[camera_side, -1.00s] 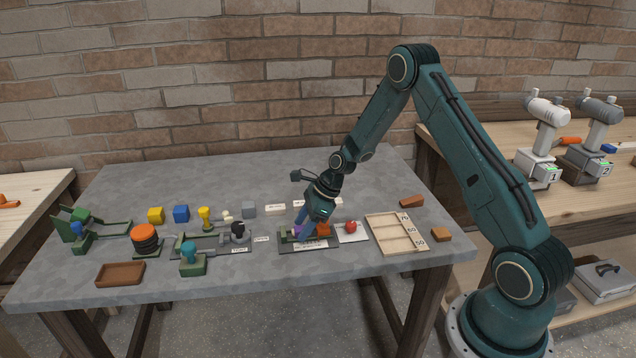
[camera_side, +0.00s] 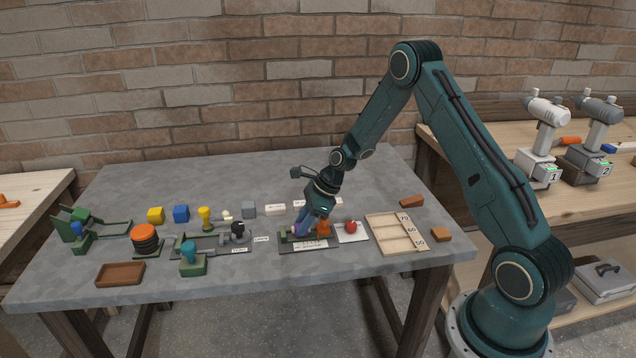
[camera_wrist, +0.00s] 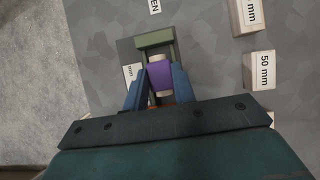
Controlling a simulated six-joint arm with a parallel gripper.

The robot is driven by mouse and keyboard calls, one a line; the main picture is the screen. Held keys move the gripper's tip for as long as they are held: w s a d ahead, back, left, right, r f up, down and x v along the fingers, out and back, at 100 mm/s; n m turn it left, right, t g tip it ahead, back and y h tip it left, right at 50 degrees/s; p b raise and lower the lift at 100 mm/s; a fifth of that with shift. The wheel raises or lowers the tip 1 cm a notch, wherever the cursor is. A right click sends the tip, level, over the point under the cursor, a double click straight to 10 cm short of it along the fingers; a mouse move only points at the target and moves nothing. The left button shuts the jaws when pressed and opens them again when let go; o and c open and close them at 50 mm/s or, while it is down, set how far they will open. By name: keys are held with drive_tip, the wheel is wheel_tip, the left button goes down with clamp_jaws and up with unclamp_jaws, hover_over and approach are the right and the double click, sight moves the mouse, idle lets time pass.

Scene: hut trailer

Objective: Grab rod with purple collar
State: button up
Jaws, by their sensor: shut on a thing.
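The rod with the purple collar (camera_wrist: 160,76) is between my two blue fingers in the wrist view, with a pale rod end showing beyond the collar. My gripper (camera_wrist: 160,88) is shut on it. In the side view my gripper (camera_side: 298,232) is low over a dark fixture plate (camera_side: 310,246) near the table's front, and the purple collar shows only as a small patch at the fingertips. A green block (camera_wrist: 154,40) of the fixture is just beyond the rod end. I cannot tell whether the rod still touches its support.
A red ball (camera_side: 350,227) on a white plate and a wooden sorting tray (camera_side: 397,235) are further right. Several blocks and fixtures fill the left, including a black knob (camera_side: 238,229). The back of the table is clear.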

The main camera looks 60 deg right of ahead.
wheel_tip(320, 180, up, 19)
idle(0.6)
drive_tip(key=shift+d, duration=0.1)
idle(0.4)
